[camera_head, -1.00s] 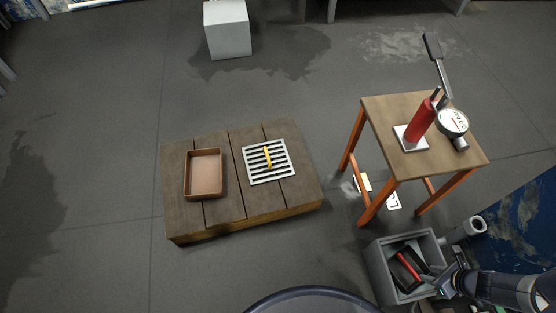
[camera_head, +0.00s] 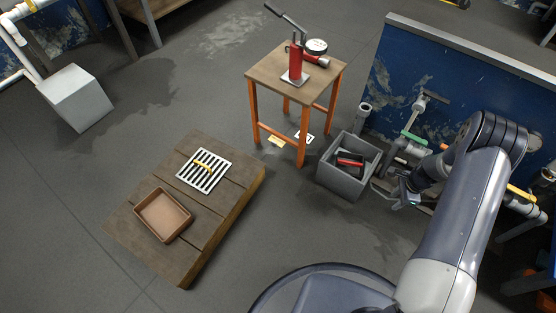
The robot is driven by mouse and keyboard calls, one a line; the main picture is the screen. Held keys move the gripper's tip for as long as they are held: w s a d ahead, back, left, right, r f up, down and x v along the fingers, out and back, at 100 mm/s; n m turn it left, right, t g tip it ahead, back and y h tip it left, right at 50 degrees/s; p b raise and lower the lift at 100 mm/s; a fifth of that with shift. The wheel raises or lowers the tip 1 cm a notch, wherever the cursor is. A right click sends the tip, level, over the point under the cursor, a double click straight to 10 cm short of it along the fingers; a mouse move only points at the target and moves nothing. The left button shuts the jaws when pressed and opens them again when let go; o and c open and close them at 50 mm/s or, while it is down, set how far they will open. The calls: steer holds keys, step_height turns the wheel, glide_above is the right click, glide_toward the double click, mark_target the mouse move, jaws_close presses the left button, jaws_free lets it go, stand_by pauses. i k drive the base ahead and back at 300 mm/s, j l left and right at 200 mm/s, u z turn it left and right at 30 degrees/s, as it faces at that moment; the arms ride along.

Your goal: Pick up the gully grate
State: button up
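The gully grate (camera_head: 189,178) is a pale square plate with dark slots and a yellow bar across its middle. It lies flat on the low wooden platform (camera_head: 233,214), beside a brown tray. My gripper (camera_head: 402,195) is at the right, just right of the grey box and well apart from the grate. It is small and dark in this view, and I cannot tell whether its fingers are open or shut.
The open grey box (camera_head: 338,183) holds a red and black object (camera_head: 349,160). A stool (camera_head: 269,72) carries a red pump with a gauge. A brown tray (camera_head: 162,214) shares the platform. Pipes and a blue wall (camera_head: 410,65) are at right. Floor between platform and box is clear.

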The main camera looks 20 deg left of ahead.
mark_target(196, 162)
steer(key=u, duration=1.7)
steer(key=i+l+u, duration=0.15)
steer(key=i+u, duration=0.15)
steer(key=i, duration=0.2)
steer(key=i+l+u, duration=0.3)
steer(key=i, duration=0.2)
